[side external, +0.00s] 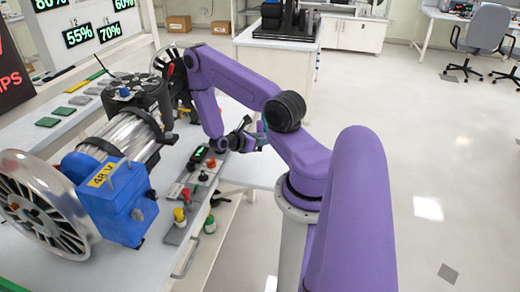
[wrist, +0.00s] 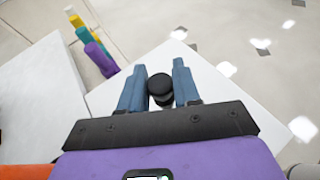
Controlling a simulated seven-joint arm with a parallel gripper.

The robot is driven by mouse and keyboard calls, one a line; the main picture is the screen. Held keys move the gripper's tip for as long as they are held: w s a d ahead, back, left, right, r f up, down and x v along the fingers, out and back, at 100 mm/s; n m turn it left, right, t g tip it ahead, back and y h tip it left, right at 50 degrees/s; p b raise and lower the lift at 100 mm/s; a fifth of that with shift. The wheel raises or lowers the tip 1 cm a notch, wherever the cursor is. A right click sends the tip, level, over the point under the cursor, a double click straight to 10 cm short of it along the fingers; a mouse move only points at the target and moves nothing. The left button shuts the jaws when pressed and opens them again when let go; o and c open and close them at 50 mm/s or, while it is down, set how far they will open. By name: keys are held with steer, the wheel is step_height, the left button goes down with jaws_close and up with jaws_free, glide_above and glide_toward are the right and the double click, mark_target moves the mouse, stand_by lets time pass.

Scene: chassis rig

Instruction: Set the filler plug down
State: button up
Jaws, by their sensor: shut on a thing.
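The filler plug (wrist: 160,88) is a black round piece with a ridged lower part. In the wrist view it sits between the two blue fingers of my gripper (wrist: 159,68), which are shut on it. A white flat surface (wrist: 205,77) lies below and beyond the plug; I cannot tell whether the plug touches it. In the side view my gripper (side external: 245,134) is low, beside the front edge of the workbench and right of the chassis parts. The plug is too small to make out there.
A silver wheel (side external: 38,205), a blue 48 V box (side external: 118,203) and a metal cylinder stand on the bench at left. A strip with coloured knobs (side external: 180,215) runs along the front edge. Small green and grey plates lie farther back. Open floor lies to the right.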

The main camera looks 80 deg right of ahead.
mark_target(260, 148)
steer(key=shift+f, duration=1.9)
steer(key=shift+f, duration=0.15)
steer(key=o, duration=1)
steer(key=shift+a+r, duration=0.1)
steer(key=shift+r, duration=0.1)
steer(key=shift+o, duration=0.2)
steer(key=v, duration=0.7)
steer(key=shift+a, duration=0.15)
